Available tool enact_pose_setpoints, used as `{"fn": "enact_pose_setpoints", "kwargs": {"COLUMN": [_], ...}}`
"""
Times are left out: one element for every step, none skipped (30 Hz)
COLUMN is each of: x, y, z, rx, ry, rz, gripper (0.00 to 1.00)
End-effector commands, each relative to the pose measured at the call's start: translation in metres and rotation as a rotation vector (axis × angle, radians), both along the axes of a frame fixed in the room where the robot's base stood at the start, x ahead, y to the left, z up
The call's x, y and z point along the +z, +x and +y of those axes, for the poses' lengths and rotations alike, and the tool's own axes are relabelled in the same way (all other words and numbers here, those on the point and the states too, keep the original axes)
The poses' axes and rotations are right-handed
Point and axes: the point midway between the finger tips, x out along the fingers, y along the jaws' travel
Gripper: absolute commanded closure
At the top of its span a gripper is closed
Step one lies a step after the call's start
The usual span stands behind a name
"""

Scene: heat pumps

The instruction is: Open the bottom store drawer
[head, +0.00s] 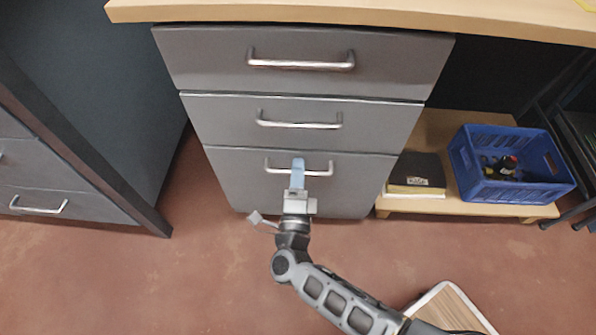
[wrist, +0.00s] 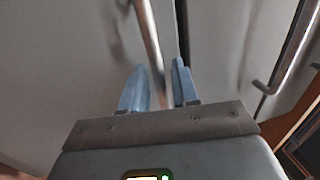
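The bottom drawer (head: 235,190) is the lowest of three grey drawers under the wooden top. Its front looks flush with the drawers above. Its silver bar handle (head: 319,170) runs across the upper part of the front. My gripper (head: 298,165) is at the middle of this handle, with a blue finger showing over the bar. In the wrist view, the handle bar (wrist: 148,40) passes between the two blue fingers of my gripper (wrist: 160,85). The fingers are apart, with some gap beside the bar. Any contact is hard to see.
The middle drawer (head: 220,118) and top drawer (head: 205,60) are shut. A low shelf to the right holds a dark box (head: 416,170) and a blue crate (head: 480,188) with bottles. A dark cabinet (head: 100,120) stands left.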

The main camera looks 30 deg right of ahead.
Motion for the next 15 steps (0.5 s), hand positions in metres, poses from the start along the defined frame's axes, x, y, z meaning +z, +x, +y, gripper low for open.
{"fn": "enact_pose_setpoints", "kwargs": {"x": [0.0001,0.0002,0.0003,0.0003,0.0003,0.0003,0.0003,0.0003,0.0003,0.0003,0.0002,0.0002,0.0002,0.0002,0.0001], "y": [0.0009,0.0011,0.0012,0.0012,0.0011,0.0011,0.0010,0.0010,0.0010,0.0010,0.0010,0.0010,0.0010,0.0009,0.0009], "z": [-0.0008,-0.0008,-0.0009,-0.0009,-0.0008,-0.0008,-0.0008,-0.0008,-0.0008,-0.0008,-0.0007,-0.0007,-0.0007,-0.0006,-0.0006], "rx": [0.000,0.000,0.000,0.001,0.001,0.001,0.001,0.001,0.001,0.001,0.001,0.001,0.001,0.001,0.001], "ry": [0.000,0.000,0.000,0.000,0.000,0.000,0.000,0.000,0.000,0.000,0.000,0.000,0.000,0.000,0.000], "rz": [0.000,0.000,0.000,0.000,0.000,0.000,0.000,0.000,0.000,0.000,0.000,0.000,0.000,0.000,0.000], "gripper": [0.70,0.70,0.70,0.70,0.70,0.70,0.70,0.71,0.75,0.78,0.81,0.85,0.87,0.90,0.94]}}
